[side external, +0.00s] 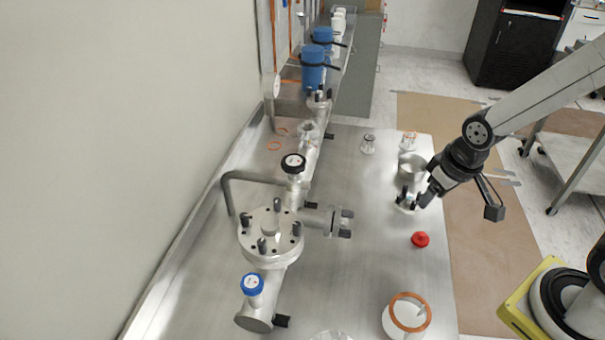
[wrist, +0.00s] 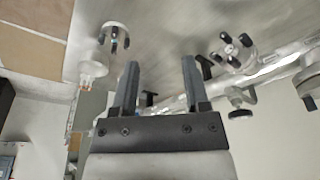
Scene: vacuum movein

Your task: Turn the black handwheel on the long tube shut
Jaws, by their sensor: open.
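The black handwheel (side external: 293,162), with a pale centre, stands on the long metal tube (side external: 305,153) behind the round bolted chamber. A dark disc in the wrist view (wrist: 240,113), right of the fingers, looks like the same handwheel. My gripper (side external: 418,197) is at the right side of the table, well to the right of the handwheel and apart from it. In the wrist view its two dark fingers (wrist: 158,68) are spread with nothing between them. The handwheel's degree of closure cannot be read.
A blue handwheel (side external: 252,285) sits on the near tube end. The chamber (side external: 270,235) has a side port. A small clamped fitting (side external: 406,205) is by my gripper, with a metal cup (side external: 411,166), a red knob (side external: 420,239) and an orange-ringed container (side external: 407,315) around. The table middle is clear.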

